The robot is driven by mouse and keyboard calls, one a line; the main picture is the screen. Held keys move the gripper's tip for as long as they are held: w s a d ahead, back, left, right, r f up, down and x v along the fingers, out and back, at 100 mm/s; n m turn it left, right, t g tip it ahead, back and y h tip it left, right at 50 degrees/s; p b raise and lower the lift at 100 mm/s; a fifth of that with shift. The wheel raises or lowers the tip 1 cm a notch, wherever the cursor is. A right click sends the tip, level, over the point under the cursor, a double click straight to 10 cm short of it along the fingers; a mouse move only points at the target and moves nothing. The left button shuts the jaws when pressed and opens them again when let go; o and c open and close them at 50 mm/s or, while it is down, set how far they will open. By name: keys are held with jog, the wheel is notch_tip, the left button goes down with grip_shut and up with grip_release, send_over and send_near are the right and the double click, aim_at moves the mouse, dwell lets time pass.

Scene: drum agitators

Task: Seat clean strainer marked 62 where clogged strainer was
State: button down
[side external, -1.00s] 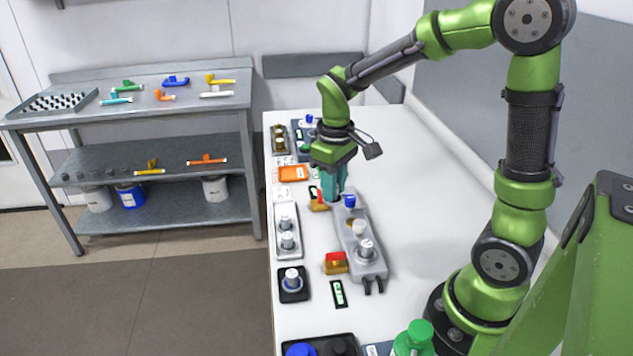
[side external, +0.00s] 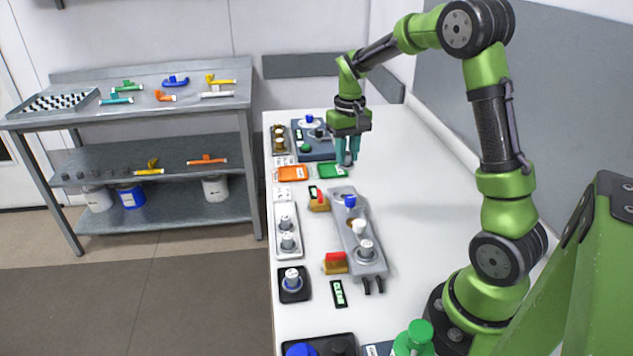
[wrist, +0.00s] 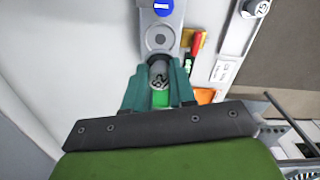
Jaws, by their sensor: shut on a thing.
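My gripper (side external: 347,157) is shut on a grey round-topped strainer (wrist: 158,82), held near the green card beyond the manifold. Its top mark is too small to read surely. The grey manifold (side external: 345,222) carries a blue cap (side external: 350,201), a white cap (side external: 358,227) and a metal piece (side external: 366,249). Its far end has a round seat (wrist: 160,39) with a dark centre and nothing standing in it. Two strainers (side external: 285,223) (side external: 288,241) stand in the white tray, and another (side external: 292,279) stands on a black pad; their marks are unreadable here.
A green card (side external: 332,171) and an orange card (side external: 292,173) lie near my gripper. Red-and-yellow blocks (side external: 335,263) sit beside the manifold. A grey-blue unit (side external: 313,140) stands at the back. The tabletop right of the manifold is clear.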

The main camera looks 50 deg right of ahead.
jog(key=shift+f, duration=4.2)
jog(key=shift+f, duration=0.45)
jog(key=c, duration=0.8)
grip_release()
jog(key=shift+c, duration=0.2)
jog(key=o, duration=0.3)
jog(key=shift+r, duration=0.15)
jog(key=shift+r, duration=3.65)
